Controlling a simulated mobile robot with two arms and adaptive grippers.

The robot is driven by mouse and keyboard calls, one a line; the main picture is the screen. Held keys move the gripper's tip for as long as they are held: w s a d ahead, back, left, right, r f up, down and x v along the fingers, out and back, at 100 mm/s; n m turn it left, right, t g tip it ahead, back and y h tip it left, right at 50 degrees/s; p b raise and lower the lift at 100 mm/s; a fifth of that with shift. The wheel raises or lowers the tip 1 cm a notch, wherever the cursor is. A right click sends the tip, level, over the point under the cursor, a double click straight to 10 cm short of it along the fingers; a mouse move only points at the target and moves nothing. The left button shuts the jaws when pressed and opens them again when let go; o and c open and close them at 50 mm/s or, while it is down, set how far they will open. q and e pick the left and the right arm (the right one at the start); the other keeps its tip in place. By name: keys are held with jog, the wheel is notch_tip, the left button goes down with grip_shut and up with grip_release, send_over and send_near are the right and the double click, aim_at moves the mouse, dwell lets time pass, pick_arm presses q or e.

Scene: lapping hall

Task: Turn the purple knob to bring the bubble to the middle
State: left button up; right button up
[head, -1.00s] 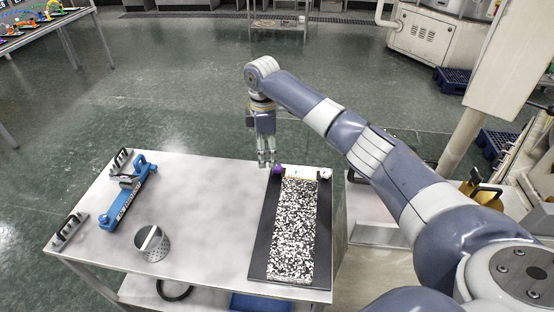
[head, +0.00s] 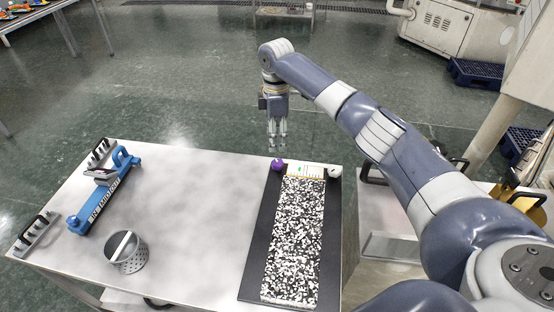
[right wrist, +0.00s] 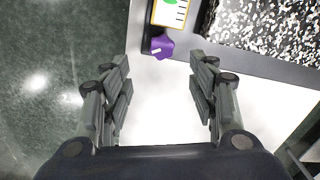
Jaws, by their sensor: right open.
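The purple knob (head: 277,165) sits at the far left corner of a dark base plate (head: 254,262) that carries a black-and-white speckled slab (head: 293,240). Beside it is a pale level card (head: 305,170) with a green bubble mark and dark lines; the bubble's exact place is too small to tell. My right gripper (head: 277,148) points down just beyond the knob, apart from it. In the right wrist view the gripper (right wrist: 160,62) is open and empty, with the knob (right wrist: 160,46) ahead between the finger lines. My left gripper is out of view.
A white knob (head: 334,173) stands at the plate's far right corner. On the table's left are a blue tool (head: 105,195), grey holders (head: 35,232) and a perforated metal cup (head: 127,255). The middle of the table (head: 190,220) is clear.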

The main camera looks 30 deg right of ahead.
aim_at(276, 162)
notch_tip(276, 162, down, 9)
jog(key=shift+s+a+f+p, duration=0.15)
jog(key=shift+f+p, duration=0.05)
jog(key=shift+p, duration=0.3)
jog(key=c, duration=1.1)
